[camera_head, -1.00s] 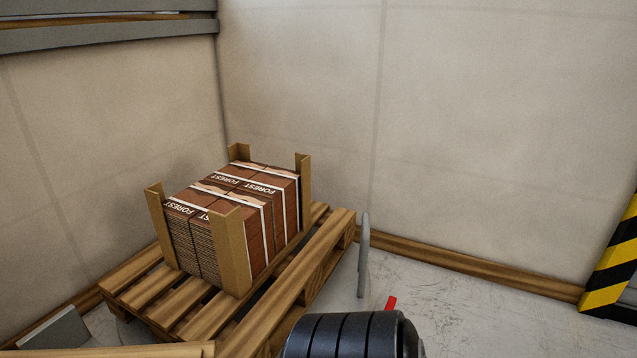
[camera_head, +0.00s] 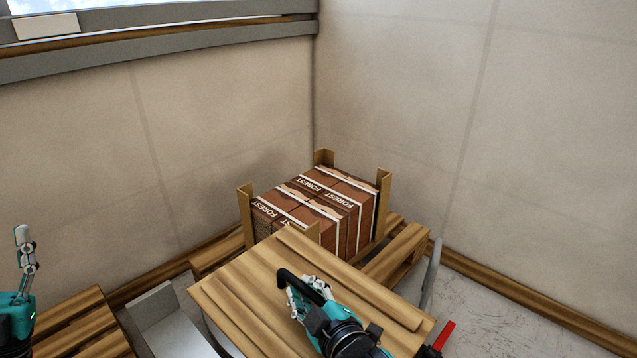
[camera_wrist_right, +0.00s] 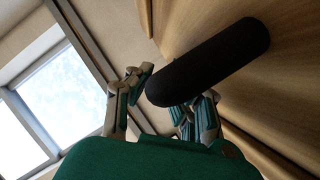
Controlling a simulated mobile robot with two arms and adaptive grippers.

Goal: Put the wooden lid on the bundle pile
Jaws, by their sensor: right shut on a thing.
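The wooden lid (camera_head: 235,292), a flat plank board with a black handle (camera_head: 290,279), is in front of the bundle pile and hides its lower front in the head view. My right gripper (camera_head: 304,298) is shut on the handle. The right wrist view also shows the handle (camera_wrist_right: 215,60) between the fingers, against the lid (camera_wrist_right: 288,85). The bundle pile (camera_head: 325,198) is reddish-brown strapped packs marked FOREST, between upright corner boards. Its top is bare. My left gripper (camera_head: 25,245) is at the left edge, away from the lid; its opening is unclear.
The pile stands on a wooden pallet (camera_head: 405,245) in the wall corner. A second pallet (camera_head: 75,330) lies at the lower left, with a grey metal piece (camera_head: 165,315) beside it. A curved grey bar (camera_head: 431,270) stands right of the pile. Bare floor lies to the right.

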